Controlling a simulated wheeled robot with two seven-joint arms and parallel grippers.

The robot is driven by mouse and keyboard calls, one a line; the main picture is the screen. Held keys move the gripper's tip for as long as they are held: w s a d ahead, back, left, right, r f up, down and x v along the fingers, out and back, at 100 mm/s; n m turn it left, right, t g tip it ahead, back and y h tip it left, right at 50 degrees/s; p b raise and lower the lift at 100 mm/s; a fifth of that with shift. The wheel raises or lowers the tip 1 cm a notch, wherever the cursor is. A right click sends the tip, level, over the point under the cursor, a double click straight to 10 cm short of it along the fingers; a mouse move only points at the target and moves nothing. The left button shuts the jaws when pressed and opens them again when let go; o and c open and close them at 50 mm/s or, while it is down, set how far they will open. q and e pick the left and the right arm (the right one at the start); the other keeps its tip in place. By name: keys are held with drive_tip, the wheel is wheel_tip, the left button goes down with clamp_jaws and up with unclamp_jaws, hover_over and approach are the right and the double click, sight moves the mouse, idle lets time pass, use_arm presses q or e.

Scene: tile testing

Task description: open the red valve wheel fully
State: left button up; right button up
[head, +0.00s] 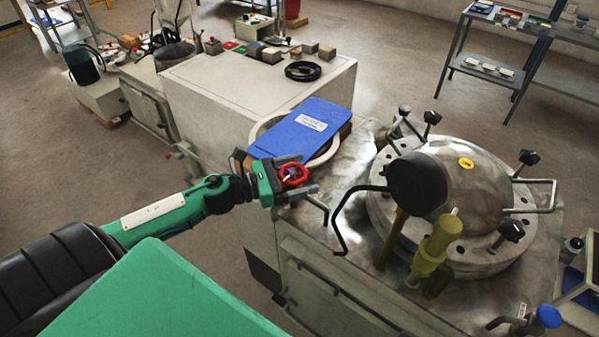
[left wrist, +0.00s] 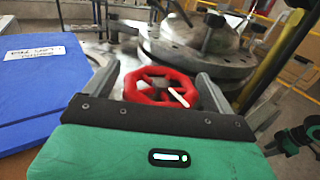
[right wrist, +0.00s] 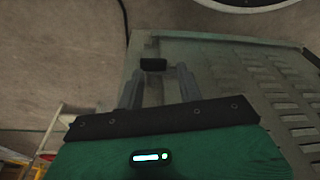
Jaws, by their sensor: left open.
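The red valve wheel (head: 293,174) is on the near left side of the metal machine. My left gripper (head: 302,176) is open, with its jaws on either side of the wheel. In the left wrist view the wheel (left wrist: 160,86) sits between the two spread fingers (left wrist: 158,90), and a thin pale rod crosses it. I cannot tell whether a finger touches the rim. My right gripper (right wrist: 158,88) shows only in the right wrist view; its fingers stand apart, far from the wheel. A small black block (right wrist: 153,64) appears between or beyond its tips.
A blue binder (head: 303,128) lies just behind the wheel. A bent black handle (head: 340,215) and the domed steel vessel (head: 470,180) with clamp knobs stand to the right. A yellow-green fitting (head: 437,240) rises in front of the dome. A grey vented cabinet (right wrist: 225,70) is beyond my right gripper.

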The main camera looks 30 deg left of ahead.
use_arm(q)
drive_tip(key=shift+w, duration=0.1)
drive_tip(key=c, duration=1)
drive_tip(key=shift+d, duration=0.1)
